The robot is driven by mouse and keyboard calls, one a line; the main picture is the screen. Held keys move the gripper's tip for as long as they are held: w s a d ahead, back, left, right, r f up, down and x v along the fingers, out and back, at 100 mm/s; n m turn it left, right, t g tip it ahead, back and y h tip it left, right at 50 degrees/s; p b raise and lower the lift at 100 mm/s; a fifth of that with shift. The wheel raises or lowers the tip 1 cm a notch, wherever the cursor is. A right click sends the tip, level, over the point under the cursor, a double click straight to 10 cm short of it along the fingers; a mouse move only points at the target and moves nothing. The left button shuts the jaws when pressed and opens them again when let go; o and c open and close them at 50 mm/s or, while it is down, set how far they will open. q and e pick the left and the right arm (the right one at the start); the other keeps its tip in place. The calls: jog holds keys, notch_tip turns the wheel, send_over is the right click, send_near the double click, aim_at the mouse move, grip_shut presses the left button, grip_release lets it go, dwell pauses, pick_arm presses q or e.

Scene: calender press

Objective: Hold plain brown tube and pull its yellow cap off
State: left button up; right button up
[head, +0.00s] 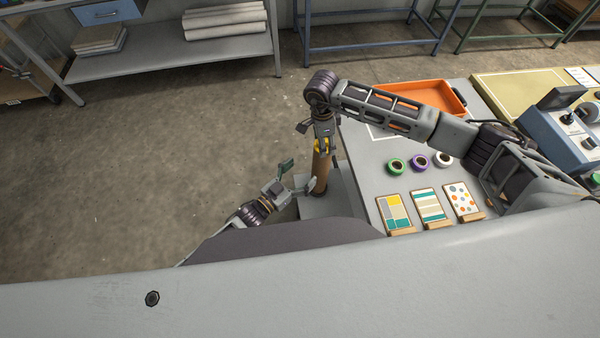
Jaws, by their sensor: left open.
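The plain brown tube (321,172) stands about upright at the left edge of the grey table, above a grey surface. Its yellow cap (321,146) is at its upper end, partly hidden by my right gripper (323,143). That gripper points down from above and appears shut on the cap, with a finger at each side. My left gripper (299,177) is open and comes in from the lower left. Its fingers are spread just left of the tube, the lower one close to the tube's lower part. Whether it touches the tube I cannot tell.
The grey table (375,170) bears an orange tray (450,92), green, purple and white rolls (419,161), and several patterned cards (429,205). A blue machine (562,130) stands at right. Bare floor (150,150) lies left; a shelf (175,65) stands behind.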

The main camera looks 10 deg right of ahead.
aim_at(320, 166)
pick_arm(q)
jog(key=shift+w+d, duration=0.1)
jog(key=shift+w, duration=0.05)
jog(key=x, duration=1.1)
jog(key=shift+w+d, duration=0.2)
jog(key=shift+d, duration=0.05)
dwell(0.4)
jog(key=c, duration=1.2)
jog(key=o, duration=0.4)
jog(key=shift+c, duration=1.3)
